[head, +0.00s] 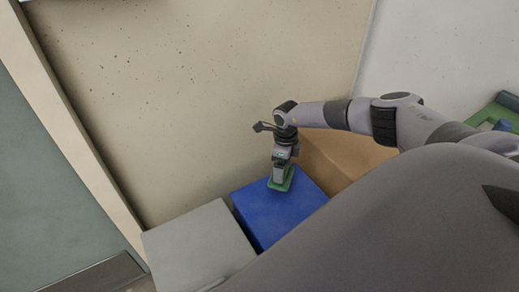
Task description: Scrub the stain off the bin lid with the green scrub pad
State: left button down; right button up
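The blue bin lid (262,215) is in the lower middle of the head view. The green scrub pad (287,184) is against its far part, flat on the lid or just above it; I cannot tell which. My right gripper (280,175) reaches in from the right, points down and is shut on the pad. No stain shows on the visible part of the lid; the pad and gripper cover some of it, and my own body hides its near right side. My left gripper is out of view.
A grey box top (198,248) stands left of the blue lid. A tan box (345,158) stands to the right, behind my arm. A speckled beige wall or panel (200,90) rises behind. A green object (495,115) is at the far right.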

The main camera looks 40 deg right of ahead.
jog(key=shift+s+r+p, duration=0.1)
jog(key=shift+r+p, duration=0.2)
jog(key=shift+r, duration=0.5)
notch_tip(320, 180, up, 3)
jog(key=shift+f+p, duration=0.1)
jog(key=shift+p, duration=1.15)
jog(key=shift+r+p, duration=0.75)
jog(key=shift+r, duration=0.15)
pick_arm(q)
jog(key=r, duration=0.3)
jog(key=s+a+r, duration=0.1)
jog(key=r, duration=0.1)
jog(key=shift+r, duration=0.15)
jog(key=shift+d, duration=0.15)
pick_arm(e)
jog(key=shift+a, duration=0.1)
